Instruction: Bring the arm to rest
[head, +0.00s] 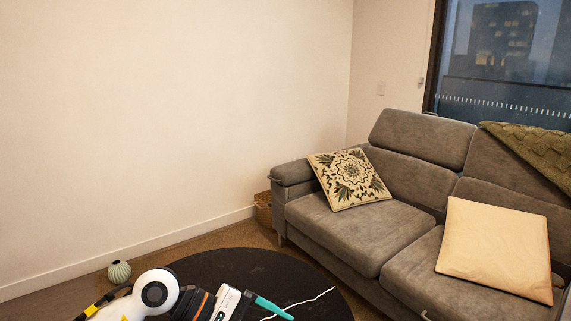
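My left arm comes in along the bottom edge, left of centre, white and black with an orange ring. Its gripper (270,309) is partly cut off by the bottom edge. A teal piece sticks out to the right at its end; I cannot tell whether it is a finger or something held. My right gripper is not in view.
A grey sofa (331,230) stands at the right with a patterned cushion (349,179), a plain beige cushion (495,248) and a green throw (535,150). A ribbed vase (119,272) and a wicker basket (264,209) stand near the wall.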

